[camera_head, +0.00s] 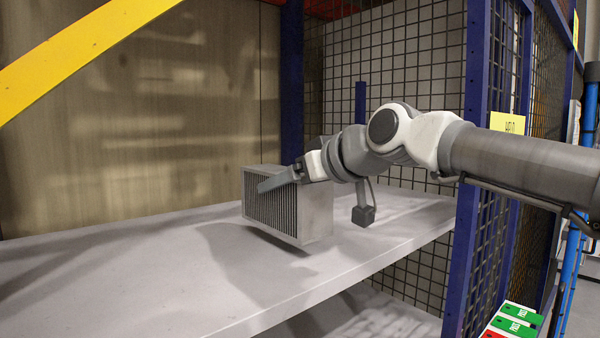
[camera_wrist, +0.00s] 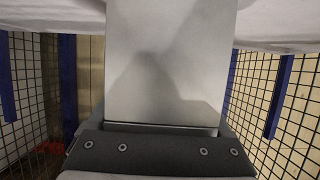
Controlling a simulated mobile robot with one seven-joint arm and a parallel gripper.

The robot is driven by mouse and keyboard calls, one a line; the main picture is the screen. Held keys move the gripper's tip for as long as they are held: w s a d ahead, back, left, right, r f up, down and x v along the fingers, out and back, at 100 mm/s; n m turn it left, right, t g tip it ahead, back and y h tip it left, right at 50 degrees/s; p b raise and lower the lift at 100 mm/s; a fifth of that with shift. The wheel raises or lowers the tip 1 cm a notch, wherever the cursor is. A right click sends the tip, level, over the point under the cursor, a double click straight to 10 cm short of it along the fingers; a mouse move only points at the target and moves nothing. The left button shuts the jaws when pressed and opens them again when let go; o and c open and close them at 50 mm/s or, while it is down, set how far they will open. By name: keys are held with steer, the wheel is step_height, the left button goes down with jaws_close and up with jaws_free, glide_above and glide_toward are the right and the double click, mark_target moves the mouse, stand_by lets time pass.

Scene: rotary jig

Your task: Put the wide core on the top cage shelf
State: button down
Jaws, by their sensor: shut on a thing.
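The wide core (camera_head: 288,208) is a light grey box with a finned front face, in the middle of the head view. My gripper (camera_head: 280,181) is shut on it, with one long finger lying across the finned face near its top. The core is over the grey cage shelf (camera_head: 120,285), slightly tilted, with a shadow under it; I cannot tell whether any edge touches the shelf. In the wrist view the core (camera_wrist: 165,60) fills the middle as a plain grey face beyond the dark gripper body.
Blue posts (camera_head: 478,150) and black mesh (camera_head: 395,75) close the cage on the right. A yellow diagonal bar (camera_head: 80,45) crosses the upper left. The shelf is clear to the left of the core. Green and red boxes (camera_head: 515,325) stand low at the right.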

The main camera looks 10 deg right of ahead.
mark_target(292, 202)
steer(key=shift+f, duration=1.65)
steer(key=shift+f, duration=0.2)
jaws_free()
steer(key=shift+r+p, duration=0.2)
steer(key=shift+p, duration=0.1)
steer(key=shift+s+d, duration=0.3)
steer(key=b+v, duration=0.2)
steer(key=v, duration=0.9)
steer(key=shift+s, duration=0.15)
